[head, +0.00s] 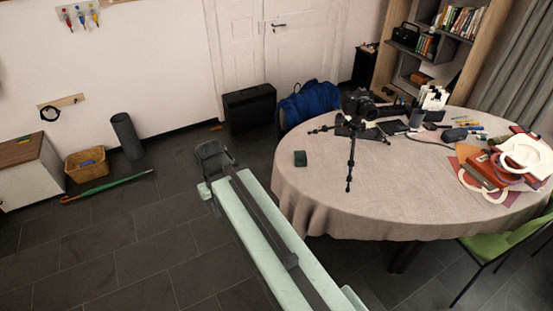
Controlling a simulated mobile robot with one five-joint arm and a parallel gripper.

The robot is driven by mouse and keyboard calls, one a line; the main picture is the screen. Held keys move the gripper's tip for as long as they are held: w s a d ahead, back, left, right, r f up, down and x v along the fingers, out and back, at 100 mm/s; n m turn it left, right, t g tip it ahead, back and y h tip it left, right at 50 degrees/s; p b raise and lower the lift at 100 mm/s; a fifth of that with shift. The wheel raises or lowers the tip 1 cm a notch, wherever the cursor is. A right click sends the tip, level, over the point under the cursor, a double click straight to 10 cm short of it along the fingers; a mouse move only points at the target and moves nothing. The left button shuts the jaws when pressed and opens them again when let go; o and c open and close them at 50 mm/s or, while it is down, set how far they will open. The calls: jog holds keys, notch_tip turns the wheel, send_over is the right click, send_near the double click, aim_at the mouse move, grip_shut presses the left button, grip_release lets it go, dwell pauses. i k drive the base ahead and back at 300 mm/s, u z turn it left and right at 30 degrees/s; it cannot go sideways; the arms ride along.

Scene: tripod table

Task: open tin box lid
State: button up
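A small dark green box (300,158), which looks like the tin box, sits near the left edge of the oval table (310,205). Its lid looks shut, but the box is too small in the picture to make out a seam. My arm reaches across the floor on the left of the table. The dark end of it, with my gripper (212,153), is left of the box and clear of the table edge. Its fingers cannot be made out, and I see nothing held in it.
A mini tripod with a camera (360,105) stands on the table behind and right of the box. Books (485,168), a white ring-shaped object and cables crowd the right side. The table's front middle is bare. A green chair (505,245) stands at front right.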

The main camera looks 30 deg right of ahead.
aim_at(300, 157)
jog(key=u, duration=0.1)
jog(key=i, duration=1)
jog(key=z, duration=0.05)
